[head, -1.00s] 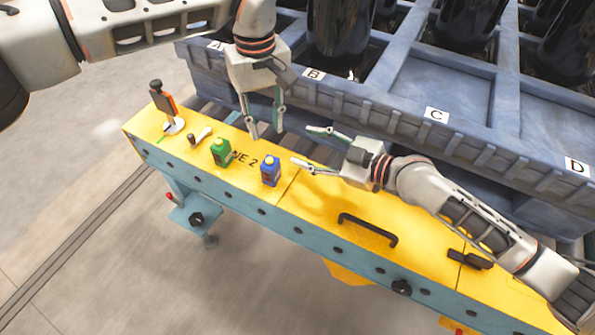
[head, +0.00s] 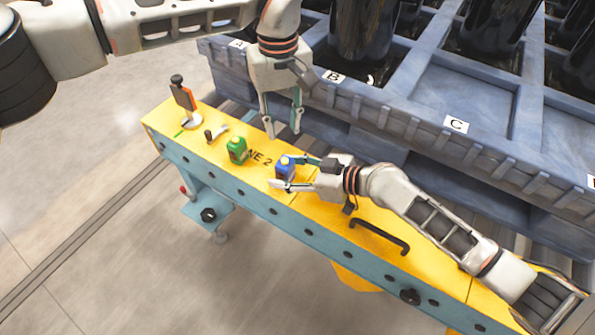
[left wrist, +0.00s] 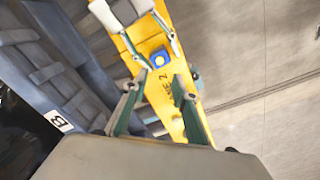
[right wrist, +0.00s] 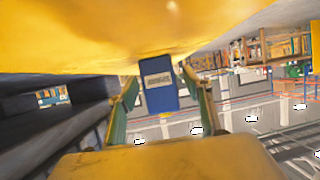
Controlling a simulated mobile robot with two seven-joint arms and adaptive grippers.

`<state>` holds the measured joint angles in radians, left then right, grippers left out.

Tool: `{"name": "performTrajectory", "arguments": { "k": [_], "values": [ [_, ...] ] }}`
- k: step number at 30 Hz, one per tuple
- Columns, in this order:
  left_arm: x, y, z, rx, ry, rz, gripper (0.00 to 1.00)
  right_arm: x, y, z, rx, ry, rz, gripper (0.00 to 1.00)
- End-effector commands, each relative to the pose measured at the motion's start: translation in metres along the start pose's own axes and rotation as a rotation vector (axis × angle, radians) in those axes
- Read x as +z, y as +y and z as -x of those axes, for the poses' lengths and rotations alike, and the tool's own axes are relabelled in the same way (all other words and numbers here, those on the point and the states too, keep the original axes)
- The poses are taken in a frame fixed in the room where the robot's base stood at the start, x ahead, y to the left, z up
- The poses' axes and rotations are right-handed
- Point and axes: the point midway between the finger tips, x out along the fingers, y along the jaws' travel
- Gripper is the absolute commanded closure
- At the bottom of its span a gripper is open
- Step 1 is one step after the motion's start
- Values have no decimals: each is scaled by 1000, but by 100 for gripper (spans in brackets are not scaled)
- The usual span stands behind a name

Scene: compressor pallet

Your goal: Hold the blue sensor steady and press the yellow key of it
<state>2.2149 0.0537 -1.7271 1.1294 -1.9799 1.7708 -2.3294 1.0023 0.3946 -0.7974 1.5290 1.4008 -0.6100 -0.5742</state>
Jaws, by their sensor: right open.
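The blue sensor (head: 284,170) stands upright on the yellow bench top, right of the "NE 2" lettering. My right gripper (head: 283,173) is open, its two fingers on either side of the sensor. In the right wrist view the sensor (right wrist: 159,95) stands between the open fingers, with visible gaps. My left gripper (head: 284,133) is open and empty, pointing down above and behind the sensor. The left wrist view shows the sensor (left wrist: 160,58) beyond the left fingers and between the right gripper's fingers.
A green sensor-like box (head: 237,150) stands left of the blue one. Farther left are a small lever (head: 216,133) and an orange-black upright device (head: 184,98). A black handle (head: 378,237) is on the bench at right. The blue pallet (head: 420,140) stands behind the bench.

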Motion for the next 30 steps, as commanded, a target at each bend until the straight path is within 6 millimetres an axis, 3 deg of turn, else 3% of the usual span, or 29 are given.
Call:
{"name": "performTrajectory", "arguments": {
  "k": [11, 16, 18, 21, 30],
  "values": [
    [0, 0, 0, 0, 0, 0, 72, 0, 0, -5, 0, 0, 1, 53],
    [0, 0, 0, 0, 0, 0, 72, 0, 0, -5, 0, 0, 1, 94],
    [0, 0, 0, 0, 0, 0, 72, 0, 0, -5, 1, 0, 1, 95],
    [0, 0, 0, 0, 0, 0, 98, 0, 0, -5, 1, 0, 1, 95],
    [0, 0, 0, 0, 0, 0, 100, 0, 0, -5, 1, 0, 1, 95]
  ]
}}
